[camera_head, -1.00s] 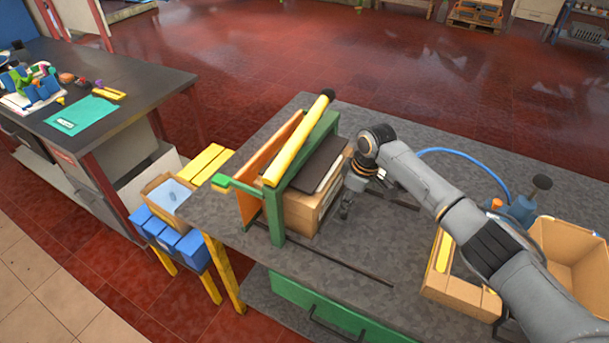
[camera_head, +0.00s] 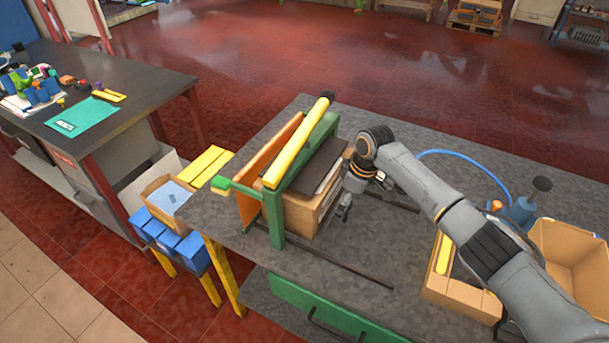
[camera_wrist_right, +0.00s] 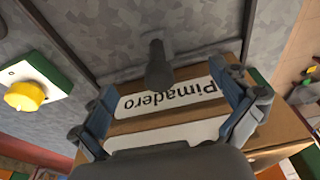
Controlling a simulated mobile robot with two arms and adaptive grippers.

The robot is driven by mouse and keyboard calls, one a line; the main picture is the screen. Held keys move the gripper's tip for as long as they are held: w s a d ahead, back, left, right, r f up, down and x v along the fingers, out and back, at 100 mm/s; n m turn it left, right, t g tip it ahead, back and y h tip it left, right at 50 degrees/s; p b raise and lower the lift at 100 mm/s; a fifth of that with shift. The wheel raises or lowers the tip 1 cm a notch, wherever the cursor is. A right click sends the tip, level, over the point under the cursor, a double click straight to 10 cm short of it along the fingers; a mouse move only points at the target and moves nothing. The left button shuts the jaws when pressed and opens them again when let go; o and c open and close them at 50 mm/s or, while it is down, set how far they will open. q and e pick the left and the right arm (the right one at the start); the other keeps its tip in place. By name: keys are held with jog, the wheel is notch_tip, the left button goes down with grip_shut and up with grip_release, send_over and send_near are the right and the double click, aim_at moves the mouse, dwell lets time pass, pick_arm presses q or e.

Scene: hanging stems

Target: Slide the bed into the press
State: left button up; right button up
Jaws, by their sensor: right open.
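The press (camera_head: 274,215) is a green frame with a yellow bar across its top and an orange board on its left side, standing on the grey bench. What looks like the bed (camera_head: 304,216) is a brown block with a dark top, sitting at the right side of the frame. In the right wrist view a brown face with a "Pimadero" label (camera_wrist_right: 165,103) and a dark round handle (camera_wrist_right: 157,66) show. My right gripper (camera_wrist_right: 162,82) is open, its fingers either side of the handle. In the head view it (camera_head: 350,203) is at the block's right side. Contact cannot be told.
Dark rails (camera_head: 340,263) run right along the bench from the press. A cardboard box (camera_head: 572,262), a tray with a yellow strip (camera_head: 455,296) and a blue hose (camera_head: 470,160) lie to the right. Blue bins (camera_head: 172,240) stand left of the bench. A second table (camera_head: 130,85) is further left.

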dwell(0.3)
notch_tip(320, 180, up, 8)
jog(key=p, duration=0.8)
jog(key=shift+r, duration=0.1)
